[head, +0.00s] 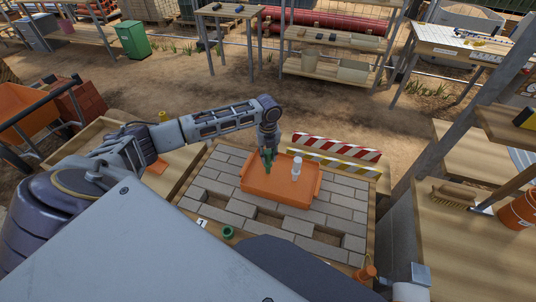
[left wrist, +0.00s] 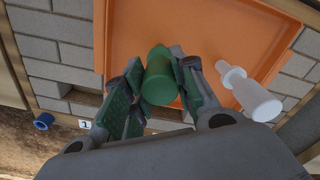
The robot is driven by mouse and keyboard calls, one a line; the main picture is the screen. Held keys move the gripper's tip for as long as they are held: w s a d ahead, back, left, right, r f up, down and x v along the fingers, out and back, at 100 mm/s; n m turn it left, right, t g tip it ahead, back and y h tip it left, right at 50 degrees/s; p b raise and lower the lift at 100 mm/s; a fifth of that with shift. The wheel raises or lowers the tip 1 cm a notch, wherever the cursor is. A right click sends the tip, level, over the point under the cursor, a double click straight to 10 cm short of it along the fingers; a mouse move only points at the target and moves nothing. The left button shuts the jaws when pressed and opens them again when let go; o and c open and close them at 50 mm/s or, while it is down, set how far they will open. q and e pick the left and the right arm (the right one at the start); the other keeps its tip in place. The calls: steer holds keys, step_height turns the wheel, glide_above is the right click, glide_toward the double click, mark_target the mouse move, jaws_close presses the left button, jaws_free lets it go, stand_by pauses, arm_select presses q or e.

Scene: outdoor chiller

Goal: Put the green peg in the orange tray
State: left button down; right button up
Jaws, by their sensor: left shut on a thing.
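The green peg (head: 268,166) is between the fingers of my left gripper (head: 267,154), pointing down over the left rear part of the orange tray (head: 262,190). In the left wrist view, the gripper (left wrist: 160,88) is shut on the green peg (left wrist: 158,72), with the orange tray (left wrist: 200,25) behind it. I cannot tell whether the peg touches the tray floor. A stepped white peg (head: 296,170) stands upright in the tray, right of the gripper; it also shows in the left wrist view (left wrist: 250,95). My right gripper is not in view.
The tray rests on grey paving blocks (head: 340,200) with gaps near the front. A striped red-white barrier (head: 335,147) and a yellow one (head: 330,163) stand behind it. A green ring (head: 228,232) lies in front, near a "1" label (head: 202,223). A blue ring (left wrist: 43,121) shows lower left.

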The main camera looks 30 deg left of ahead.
arm_select(q)
steer(key=shift+f, duration=0.1)
steer(key=c, duration=1.1)
jaws_free()
steer(key=shift+c, duration=0.2)
step_height(320, 180, up, 12)
